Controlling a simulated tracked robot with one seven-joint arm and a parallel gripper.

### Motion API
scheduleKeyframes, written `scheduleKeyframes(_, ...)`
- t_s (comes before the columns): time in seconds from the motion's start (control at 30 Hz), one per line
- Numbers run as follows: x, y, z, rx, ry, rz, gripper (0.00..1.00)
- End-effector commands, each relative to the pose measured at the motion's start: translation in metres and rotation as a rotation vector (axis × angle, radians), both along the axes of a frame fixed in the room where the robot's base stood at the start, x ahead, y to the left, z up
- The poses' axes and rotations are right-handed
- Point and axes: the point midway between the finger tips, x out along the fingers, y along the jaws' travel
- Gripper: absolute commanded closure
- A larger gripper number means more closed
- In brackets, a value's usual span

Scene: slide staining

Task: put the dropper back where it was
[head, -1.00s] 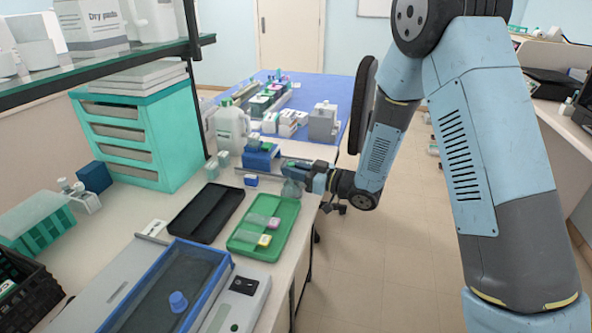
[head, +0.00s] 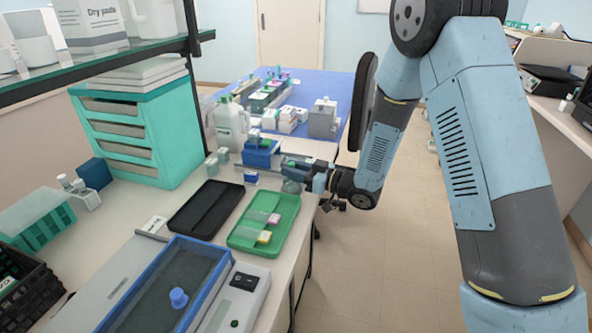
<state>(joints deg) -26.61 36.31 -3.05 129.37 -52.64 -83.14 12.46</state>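My gripper (head: 290,172) reaches in from the right over the bench's far right edge, beside a blue block-shaped holder (head: 262,155). Its fingers are small and partly merged with things around them, so I cannot tell whether they are open or shut. A pale greenish, rounded translucent thing (head: 291,187) shows just below the gripper; I cannot tell whether it is held. A thin grey rod-like shape lies left of the gripper, in front of the blue holder. I cannot make out the dropper for certain.
A green tray (head: 236,243) with small coloured pieces and a black tray (head: 183,222) lie nearer on the bench. A small blue box (head: 251,177), a white jug (head: 231,125) and a teal drawer unit (head: 182,130) stand near the holder. A blue-rimmed tank (head: 215,262) is in front.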

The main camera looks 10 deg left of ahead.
Motion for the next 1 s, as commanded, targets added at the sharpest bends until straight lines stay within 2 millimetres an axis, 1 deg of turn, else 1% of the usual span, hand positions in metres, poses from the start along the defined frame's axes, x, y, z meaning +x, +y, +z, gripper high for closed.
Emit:
scheduleKeyframes(0.03, 0.000, 0.000, 0.000, 0.000, 0.000, 0.000, 0.63)
scheduleKeyframes(0.2, 0.000, 0.000, 0.000, 0.000, 0.000, 0.000, 0.49)
scheduleKeyframes(0.43, 0.000, 0.000, 0.000, 0.000, 0.000, 0.000, 0.49)
scheduleKeyframes(0.57, -0.001, -0.008, 0.000, -0.001, 0.000, -0.001, 0.49)
scheduleKeyframes(0.67, -0.004, -0.021, -0.001, -0.002, 0.001, -0.003, 0.49)
scheduleKeyframes(1.0, -0.019, -0.084, -0.001, 0.000, 0.002, -0.004, 0.49)
